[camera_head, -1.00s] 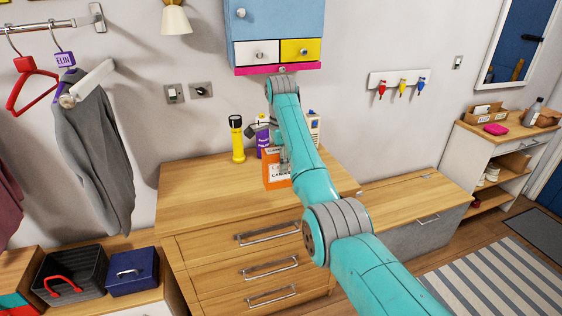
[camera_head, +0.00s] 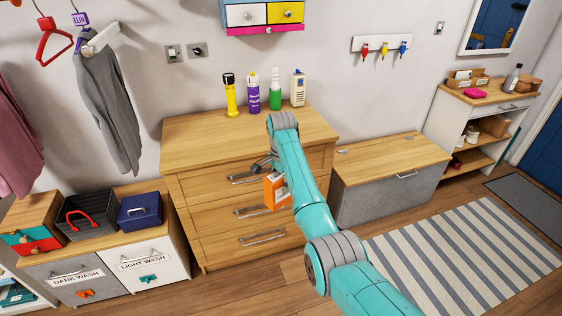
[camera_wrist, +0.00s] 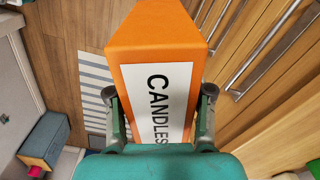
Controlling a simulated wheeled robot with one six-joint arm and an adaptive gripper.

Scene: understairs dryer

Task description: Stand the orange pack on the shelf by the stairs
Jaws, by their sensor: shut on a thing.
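The orange pack (camera_head: 276,191) has a white label reading CANDLES, clear in the wrist view (camera_wrist: 154,45). My gripper (camera_wrist: 160,98) is shut on it, one finger on each side. In the head view the pack hangs in the air in front of the chest's drawers, clear of the chest top. My arm hides part of its right side. No stairs show, and I cannot tell which shelf is the one by them. A low open shelf unit (camera_head: 452,114) stands at the far right.
The wooden chest of drawers (camera_head: 205,140) carries a yellow torch (camera_head: 231,97), a purple can (camera_head: 253,95), a green bottle (camera_head: 275,92) and a pale box (camera_head: 298,90) along its back. A bench (camera_head: 390,160) stands to its right. Floor and a striped rug (camera_head: 450,250) lie open in front.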

